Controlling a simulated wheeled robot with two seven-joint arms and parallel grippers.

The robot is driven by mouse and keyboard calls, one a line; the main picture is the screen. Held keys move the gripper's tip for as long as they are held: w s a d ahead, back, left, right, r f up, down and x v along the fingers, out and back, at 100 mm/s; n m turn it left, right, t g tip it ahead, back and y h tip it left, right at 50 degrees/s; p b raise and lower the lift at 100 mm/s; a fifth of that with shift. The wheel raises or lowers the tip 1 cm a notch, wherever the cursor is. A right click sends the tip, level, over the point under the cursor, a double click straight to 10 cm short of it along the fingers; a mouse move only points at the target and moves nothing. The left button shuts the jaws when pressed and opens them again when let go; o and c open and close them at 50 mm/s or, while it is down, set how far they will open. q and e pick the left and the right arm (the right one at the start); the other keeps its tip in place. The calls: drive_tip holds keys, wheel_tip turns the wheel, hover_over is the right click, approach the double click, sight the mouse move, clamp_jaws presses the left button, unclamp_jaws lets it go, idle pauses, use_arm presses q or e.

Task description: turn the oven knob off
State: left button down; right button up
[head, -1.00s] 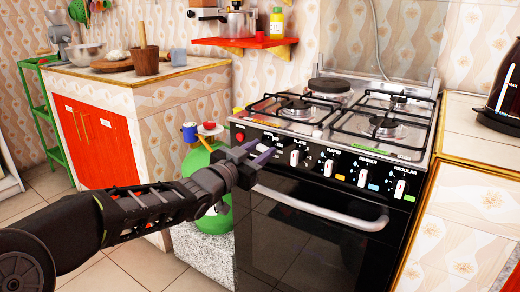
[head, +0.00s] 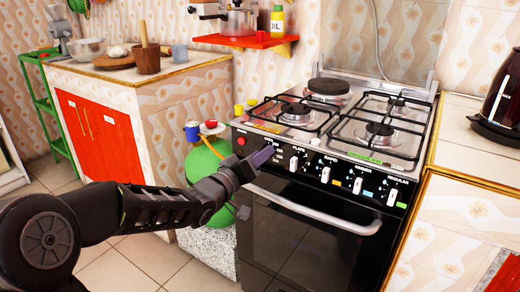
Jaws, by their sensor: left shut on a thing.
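A black cooker (head: 300,230) with a steel top stands at centre right. Its front panel carries a row of white knobs, such as the plate knob (head: 293,163), the rapid knob (head: 325,174), the simmer knob (head: 357,186) and the regular knob (head: 391,198). My left gripper (head: 264,156) is at the left end of this row, shut on the oven knob against the panel. Its fingers hide that knob, so its angle cannot be told. My right gripper is out of view.
The oven door handle (head: 310,212) runs just below the panel. A green gas cylinder (head: 207,165) stands left of the cooker, behind my left arm. A red shelf (head: 245,41) hangs above. Tiled counters flank the cooker, with a dark kettle (head: 500,100) on the right.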

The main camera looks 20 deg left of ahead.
use_arm(q)
drive_tip(key=n+p, duration=0.6)
drive_tip(key=n, duration=0.4)
drive_tip(key=shift+a+f+n, duration=0.1)
drive_tip(key=shift+f+n, duration=0.05)
drive_tip(key=shift+n, duration=0.15)
idle(0.4)
drive_tip(key=c, duration=1)
unclamp_jaws()
drive_tip(key=p+v, duration=0.1)
drive_tip(key=v, duration=0.6)
drive_tip(key=shift+s, duration=0.35)
